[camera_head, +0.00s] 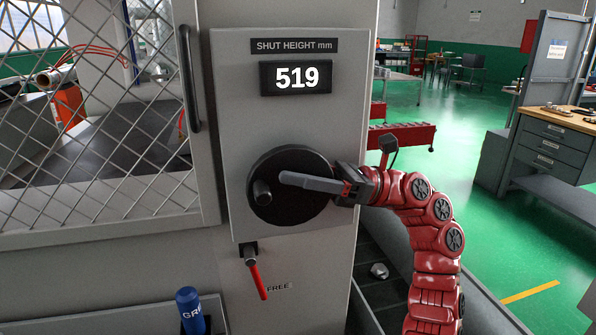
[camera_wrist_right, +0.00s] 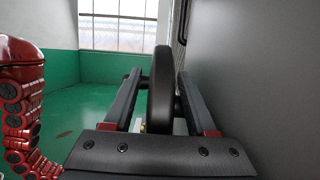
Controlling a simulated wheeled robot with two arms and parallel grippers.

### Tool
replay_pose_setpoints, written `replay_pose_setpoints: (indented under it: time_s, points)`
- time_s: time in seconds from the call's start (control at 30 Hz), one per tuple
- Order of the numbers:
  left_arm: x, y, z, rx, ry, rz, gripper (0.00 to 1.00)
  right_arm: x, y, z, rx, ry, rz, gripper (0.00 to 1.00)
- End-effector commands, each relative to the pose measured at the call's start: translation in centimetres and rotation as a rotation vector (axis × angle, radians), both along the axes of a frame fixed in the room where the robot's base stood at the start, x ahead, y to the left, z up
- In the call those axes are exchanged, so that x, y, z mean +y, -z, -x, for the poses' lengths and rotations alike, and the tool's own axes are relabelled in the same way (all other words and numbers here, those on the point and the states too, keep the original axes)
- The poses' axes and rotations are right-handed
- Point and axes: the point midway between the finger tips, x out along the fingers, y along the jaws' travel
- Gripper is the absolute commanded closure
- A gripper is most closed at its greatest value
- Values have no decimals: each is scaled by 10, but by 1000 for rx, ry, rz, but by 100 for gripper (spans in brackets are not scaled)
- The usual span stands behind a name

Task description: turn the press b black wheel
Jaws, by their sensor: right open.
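The black wheel (camera_head: 290,209) is mounted on the grey panel below a lit display (camera_head: 297,77) reading 519, labelled SHUT HEIGHT mm. A black knob (camera_head: 262,192) sticks out at the wheel's left side. My right gripper (camera_head: 285,180) reaches in from the right, across the front of the wheel. In the right wrist view the wheel (camera_wrist_right: 161,90) is seen edge-on between the two open fingers, with a gap on the left finger's side. Contact on the right finger's side is unclear. My left gripper is not in view.
A red lever (camera_head: 258,275) hangs below the panel beside the word FREE. A blue-capped post (camera_head: 189,307) stands at the bottom left. A wire mesh guard (camera_head: 100,190) with a black handle (camera_head: 188,80) is left of the panel. Green floor (camera_head: 480,185) lies open at the right.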

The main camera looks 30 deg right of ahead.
Motion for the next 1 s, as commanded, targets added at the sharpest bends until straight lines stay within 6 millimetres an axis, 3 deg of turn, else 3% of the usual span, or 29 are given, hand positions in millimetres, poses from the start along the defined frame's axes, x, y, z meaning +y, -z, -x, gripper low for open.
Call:
replay_pose_setpoints:
  time_s: [0.23, 0.67, 0.87, 1.0]
  points:
    - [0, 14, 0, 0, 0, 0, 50, -22, 11, 5, 0, 2, -2, 43]
    - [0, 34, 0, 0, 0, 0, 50, -111, 37, 27, -1, 2, -5, 43]
    - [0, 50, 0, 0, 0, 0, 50, -136, 47, 34, -3, 4, -1, 43]
    - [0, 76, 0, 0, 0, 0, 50, -150, 56, 36, -10, 5, -8, 43]
